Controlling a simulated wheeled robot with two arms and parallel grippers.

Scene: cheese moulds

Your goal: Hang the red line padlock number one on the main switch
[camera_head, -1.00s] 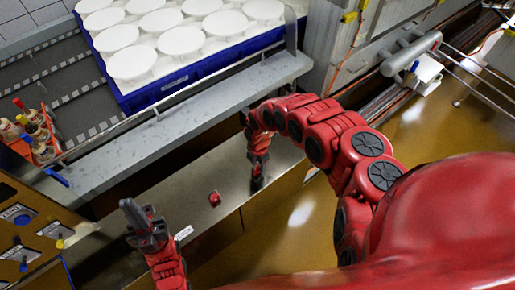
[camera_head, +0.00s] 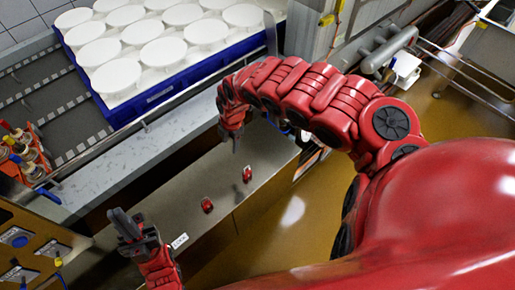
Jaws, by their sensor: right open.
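Two small red padlocks lie apart on the narrow steel shelf (camera_head: 222,190): one nearer the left gripper (camera_head: 207,205) and one further right (camera_head: 247,174). I cannot read a number on either. My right gripper (camera_head: 236,146) is open, above and slightly left of the right padlock, apart from it. My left gripper (camera_head: 122,224) is over the left end of the shelf, left of both padlocks; its jaw gap is not clear. A control panel (camera_head: 30,245) with a blue round button is at the lower left. I cannot tell which part is the main switch.
A blue crate (camera_head: 165,88) of white round moulds stands on the conveyor behind the counter edge (camera_head: 150,145). A rack of bottles (camera_head: 28,160) is at the left. A small white label (camera_head: 180,241) lies beside the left gripper.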

